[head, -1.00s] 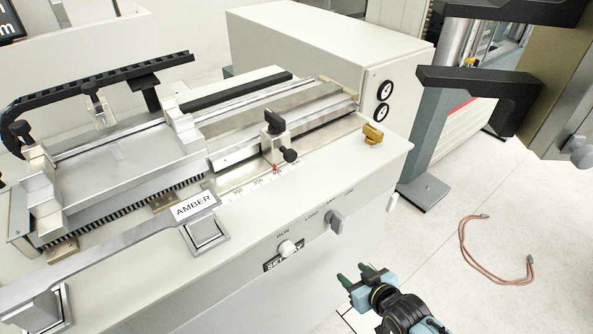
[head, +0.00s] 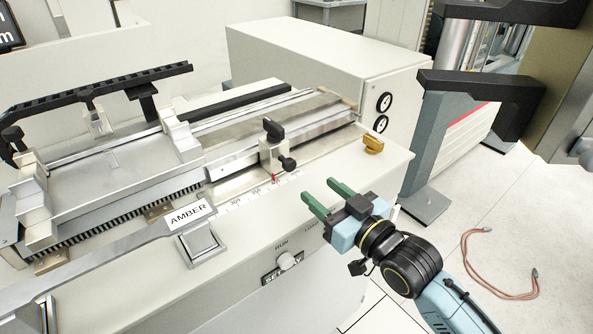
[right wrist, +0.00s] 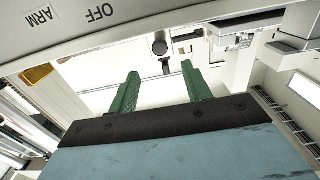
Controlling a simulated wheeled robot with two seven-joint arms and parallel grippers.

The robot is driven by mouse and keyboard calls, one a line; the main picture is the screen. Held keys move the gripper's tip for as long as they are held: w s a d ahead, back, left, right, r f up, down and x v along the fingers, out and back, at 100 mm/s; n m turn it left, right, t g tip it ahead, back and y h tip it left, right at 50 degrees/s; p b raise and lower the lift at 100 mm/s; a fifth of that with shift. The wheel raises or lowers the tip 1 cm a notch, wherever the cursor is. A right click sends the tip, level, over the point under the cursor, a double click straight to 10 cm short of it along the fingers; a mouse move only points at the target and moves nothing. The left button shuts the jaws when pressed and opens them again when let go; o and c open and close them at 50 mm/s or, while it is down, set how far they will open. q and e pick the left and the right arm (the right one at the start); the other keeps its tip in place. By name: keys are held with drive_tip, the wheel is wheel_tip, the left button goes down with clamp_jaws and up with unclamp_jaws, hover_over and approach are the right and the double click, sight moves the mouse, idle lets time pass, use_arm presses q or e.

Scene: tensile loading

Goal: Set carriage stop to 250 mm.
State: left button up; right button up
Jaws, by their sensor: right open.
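The carriage stop (head: 272,152) is a pale block with a black lever on top and a black knob (head: 287,163) on its front. It sits on the rail of the machine, and its red pointer (head: 273,178) stands over the printed scale (head: 258,190). The pointer's exact reading is too small to tell. My right gripper (head: 324,199) is open and empty, with green fingers, in front of and to the right of the stop, apart from it. In the right wrist view, a dark round knob (right wrist: 160,47) shows beyond the open fingers (right wrist: 160,90). My left gripper is not in view.
The amber-labelled specimen (head: 188,216) lies across supports at the front left. A brass block (head: 373,145) stands on the bench's right end. A cable (head: 490,270) lies on the floor.

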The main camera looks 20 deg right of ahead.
sight(291, 167)
drive_tip(key=x, duration=0.9)
drive_tip(key=shift+b, duration=0.3)
clamp_jaws()
